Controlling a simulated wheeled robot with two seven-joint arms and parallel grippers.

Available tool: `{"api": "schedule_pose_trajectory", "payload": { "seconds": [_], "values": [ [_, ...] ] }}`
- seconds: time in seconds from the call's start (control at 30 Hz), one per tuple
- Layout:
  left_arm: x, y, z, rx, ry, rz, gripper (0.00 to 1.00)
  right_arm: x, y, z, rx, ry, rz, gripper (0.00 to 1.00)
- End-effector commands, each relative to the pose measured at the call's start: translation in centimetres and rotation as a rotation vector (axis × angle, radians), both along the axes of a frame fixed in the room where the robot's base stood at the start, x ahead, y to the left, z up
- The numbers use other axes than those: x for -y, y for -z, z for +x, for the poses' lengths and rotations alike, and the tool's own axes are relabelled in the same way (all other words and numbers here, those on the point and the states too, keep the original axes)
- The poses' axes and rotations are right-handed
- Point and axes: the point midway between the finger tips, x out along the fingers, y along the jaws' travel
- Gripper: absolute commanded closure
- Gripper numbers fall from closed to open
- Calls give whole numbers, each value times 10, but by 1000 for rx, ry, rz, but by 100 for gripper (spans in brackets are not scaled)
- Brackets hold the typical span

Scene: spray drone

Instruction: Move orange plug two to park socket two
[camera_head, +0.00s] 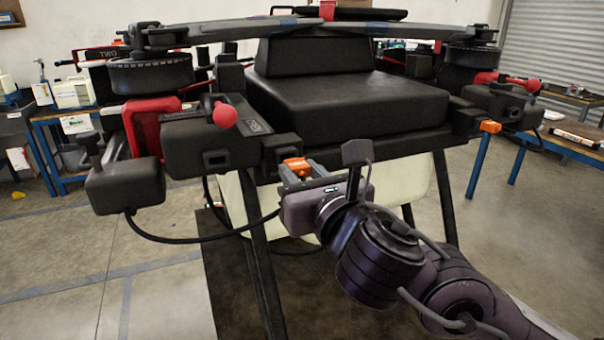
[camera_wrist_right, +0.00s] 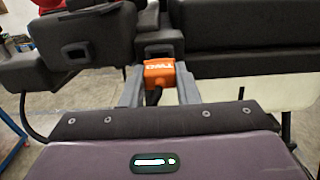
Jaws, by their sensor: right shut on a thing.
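Orange plug two (camera_head: 296,167) sits at the front of the black drone frame, against a small dark block. In the right wrist view the orange plug (camera_wrist_right: 166,73) carries the word TWO, with its dark cable running down toward my palm. My right gripper (camera_head: 300,173) is shut on the plug, one grey finger on each side; the fingers also show in the right wrist view (camera_wrist_right: 160,88). I cannot tell how deep the plug sits in the block. A black housing with a square opening (camera_head: 215,159) is to the left; I cannot tell if it is park socket two. My left gripper is out of view.
A black cable (camera_head: 190,240) loops from a small black box (camera_head: 126,186) toward the gripper. A red ball-ended lever (camera_head: 224,116) juts out at the left. Another orange plug (camera_head: 489,126) sits at the right of the frame. Drone legs (camera_head: 262,270) stand below.

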Motion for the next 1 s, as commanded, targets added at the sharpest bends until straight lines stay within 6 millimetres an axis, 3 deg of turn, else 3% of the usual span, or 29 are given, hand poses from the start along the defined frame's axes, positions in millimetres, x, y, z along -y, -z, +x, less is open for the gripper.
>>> {"api": "schedule_pose_trajectory", "payload": {
  "seconds": [1.0],
  "values": [
    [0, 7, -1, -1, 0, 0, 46, -10, 0, 22, 1, -1, 0, 100]
  ]
}}
